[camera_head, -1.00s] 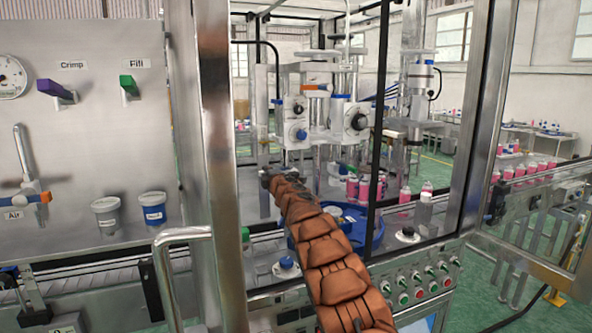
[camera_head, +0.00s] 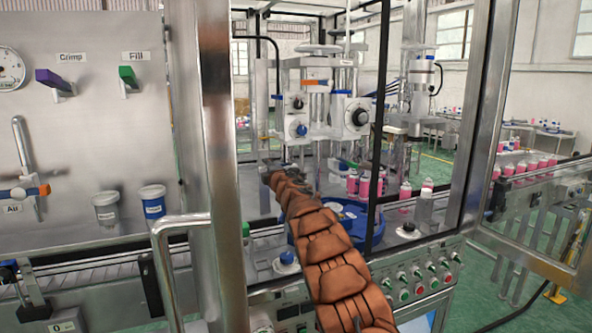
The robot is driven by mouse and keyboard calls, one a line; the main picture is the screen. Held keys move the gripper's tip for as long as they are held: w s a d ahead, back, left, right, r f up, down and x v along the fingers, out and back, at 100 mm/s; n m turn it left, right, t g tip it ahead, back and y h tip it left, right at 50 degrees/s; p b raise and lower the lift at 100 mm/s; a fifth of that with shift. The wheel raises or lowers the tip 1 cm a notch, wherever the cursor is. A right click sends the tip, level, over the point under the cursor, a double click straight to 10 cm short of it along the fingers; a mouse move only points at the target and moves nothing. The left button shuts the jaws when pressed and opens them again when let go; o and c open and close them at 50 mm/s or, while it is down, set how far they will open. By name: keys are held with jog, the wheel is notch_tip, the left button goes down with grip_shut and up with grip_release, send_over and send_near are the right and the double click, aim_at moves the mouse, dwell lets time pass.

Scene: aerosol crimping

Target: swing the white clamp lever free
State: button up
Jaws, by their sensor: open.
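My brown segmented arm reaches through the open front of the machine frame. My gripper (camera_head: 277,164), small and dark at its far end, is open near the left foot of the filling and crimping head (camera_head: 325,105). The head is white and grey, with vertical columns, round dials and blue knobs. I cannot pick out the white clamp lever with certainty; it may be hidden by my gripper or too small to tell. No object is visible between the jaws, and I cannot tell whether they touch anything.
A steel post (camera_head: 215,150) and a door handle (camera_head: 175,225) stand left of my arm. A dark upright bar (camera_head: 379,130) stands to the right. A blue round turntable (camera_head: 350,212) and several pink bottles (camera_head: 365,187) lie close to my arm's right.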

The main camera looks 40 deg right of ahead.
jog(key=b+v, duration=0.6)
jog(key=shift+w, duration=0.1)
dwell(0.4)
jog(key=shift+f, duration=0.1)
dwell(0.4)
